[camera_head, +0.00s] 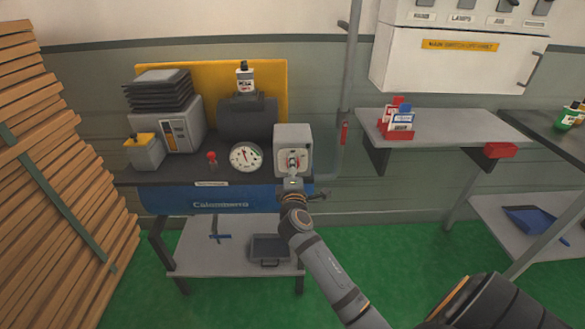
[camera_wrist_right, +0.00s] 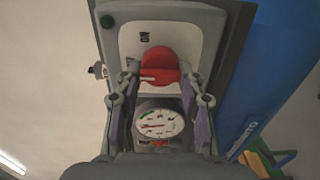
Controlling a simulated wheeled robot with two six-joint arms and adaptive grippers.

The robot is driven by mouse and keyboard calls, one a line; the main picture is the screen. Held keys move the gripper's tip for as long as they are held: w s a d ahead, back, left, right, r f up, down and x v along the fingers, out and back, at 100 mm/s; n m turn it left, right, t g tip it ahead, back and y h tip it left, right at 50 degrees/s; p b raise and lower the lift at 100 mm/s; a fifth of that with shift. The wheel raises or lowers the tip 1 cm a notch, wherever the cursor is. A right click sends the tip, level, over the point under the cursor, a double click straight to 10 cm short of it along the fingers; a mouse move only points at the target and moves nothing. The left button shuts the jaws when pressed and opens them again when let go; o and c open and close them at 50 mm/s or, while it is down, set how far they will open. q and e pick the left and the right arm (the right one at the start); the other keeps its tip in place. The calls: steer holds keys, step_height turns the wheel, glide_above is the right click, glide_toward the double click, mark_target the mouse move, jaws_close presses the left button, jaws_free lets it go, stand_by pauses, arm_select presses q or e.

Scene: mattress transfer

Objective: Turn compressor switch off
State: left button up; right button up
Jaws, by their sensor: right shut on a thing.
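The compressor switch is a light grey box (camera_head: 293,135) at the right end of the blue compressor (camera_head: 220,200). My right gripper (camera_head: 292,172) is at the front of the box, shut on the red knob. Its two fingers (camera_wrist_right: 160,82) flank the knob in the right wrist view. In the head view the gripper hides most of the knob. My left gripper is not in view.
A white round gauge (camera_head: 246,156) and a small red-topped valve (camera_head: 212,158) stand left of the switch. A grey pipe (camera_head: 348,80) runs up on the right. A wall shelf (camera_head: 450,125) carries a red bin. Stacked planks (camera_head: 50,180) fill the left side.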

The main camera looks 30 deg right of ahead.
steer(key=o, duration=1.2)
steer(key=v, duration=0.7)
steer(key=shift+s+a, duration=0.15)
steer(key=shift+s, duration=0.05)
